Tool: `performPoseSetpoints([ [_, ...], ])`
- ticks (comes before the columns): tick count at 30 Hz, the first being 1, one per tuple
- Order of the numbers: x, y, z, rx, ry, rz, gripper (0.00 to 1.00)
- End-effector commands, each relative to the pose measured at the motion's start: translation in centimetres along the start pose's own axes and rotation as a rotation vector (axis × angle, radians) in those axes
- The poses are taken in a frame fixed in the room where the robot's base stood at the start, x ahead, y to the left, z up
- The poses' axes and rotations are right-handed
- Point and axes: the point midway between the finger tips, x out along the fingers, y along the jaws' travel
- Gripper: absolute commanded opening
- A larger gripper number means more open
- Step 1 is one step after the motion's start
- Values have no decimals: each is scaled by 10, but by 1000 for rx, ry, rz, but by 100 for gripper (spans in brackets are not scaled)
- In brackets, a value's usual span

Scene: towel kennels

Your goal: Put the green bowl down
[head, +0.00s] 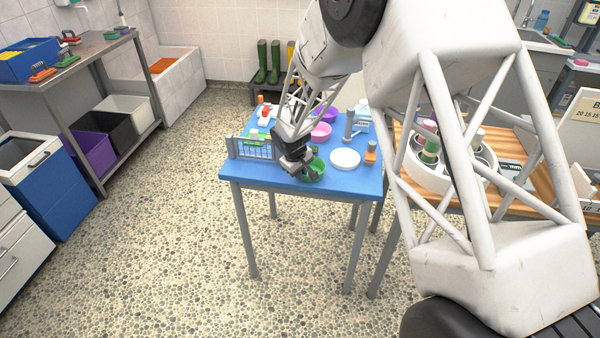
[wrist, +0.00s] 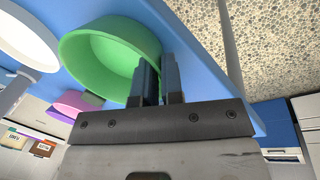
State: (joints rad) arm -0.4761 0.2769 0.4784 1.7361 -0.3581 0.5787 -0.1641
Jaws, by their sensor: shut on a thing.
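The green bowl (head: 317,169) is at the front middle of the blue table (head: 345,187). My gripper (head: 297,163) is at the bowl's left side, reaching down from above. In the wrist view the green bowl (wrist: 110,50) lies against my gripper's fingers (wrist: 158,75), which are shut on its rim. I cannot tell whether the bowl's base touches the table or is slightly above it.
A white round dish (head: 345,158) is just right of the bowl, with an orange-topped bottle (head: 370,152) beyond. A pink bowl (head: 320,132) and purple bowl (head: 325,114) stand behind. A grey fence-like rack (head: 250,148) is at the left. The table's front edge is close.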

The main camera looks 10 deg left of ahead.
Motion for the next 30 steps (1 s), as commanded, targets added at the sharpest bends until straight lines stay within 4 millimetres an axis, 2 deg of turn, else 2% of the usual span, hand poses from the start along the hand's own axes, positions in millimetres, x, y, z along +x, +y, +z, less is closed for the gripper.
performPoseSetpoints([
  [1, 1, 0, 0, 0, 0, 0, 0],
  [3, 1, 0, 0, 0, 0, 0, 16],
  [7, 1, 0, 0, 0, 0, 0, 34],
  [20, -3, 0, 0, 0, 1, 0, 34],
  [26, -19, 0, 0, -1, 2, 1, 34],
  [30, -38, 0, 0, 0, 2, 1, 34],
])
